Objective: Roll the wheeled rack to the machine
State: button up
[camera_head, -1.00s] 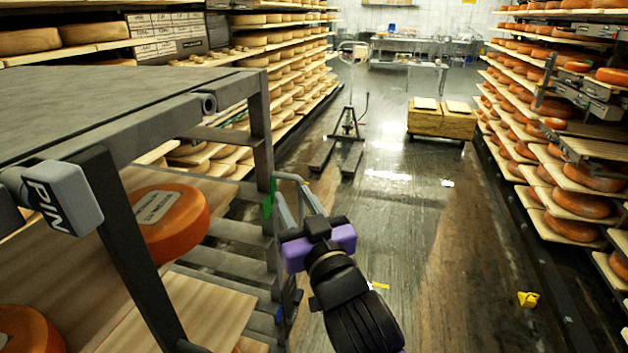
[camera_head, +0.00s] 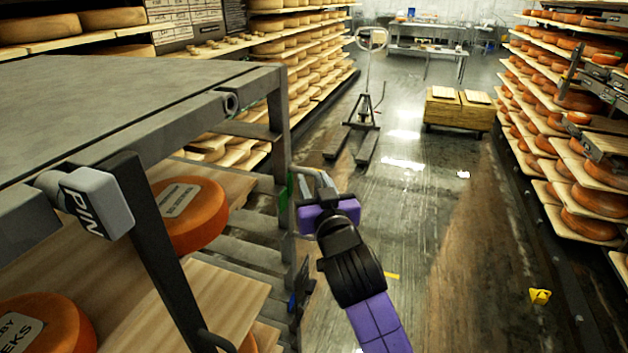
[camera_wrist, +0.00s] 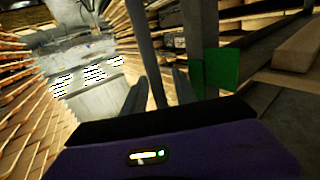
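The wheeled rack (camera_head: 130,85) fills the left of the head view, a grey metal frame with a flat top. It holds wooden boards with orange cheese wheels (camera_head: 190,215); its wheels are out of view. My gripper (camera_head: 316,183) is at the rack's right side, near a green tag (camera_head: 289,190). In the wrist view my two grey fingers (camera_wrist: 157,98) stand apart with a dark bar (camera_wrist: 146,50) between them; a firm grip is not visible. The green tag (camera_wrist: 215,69) is right of them. I cannot tell which thing is the machine.
Cheese shelves line the left (camera_head: 300,75) and right (camera_head: 575,170) of the wet aisle. A wooden crate (camera_head: 457,112) and a forked lifting stand (camera_head: 361,125) stand ahead. A small yellow object (camera_head: 540,296) lies at lower right. The floor right of my arm is mostly clear.

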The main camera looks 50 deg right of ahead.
grip_shut()
dwell(1.4)
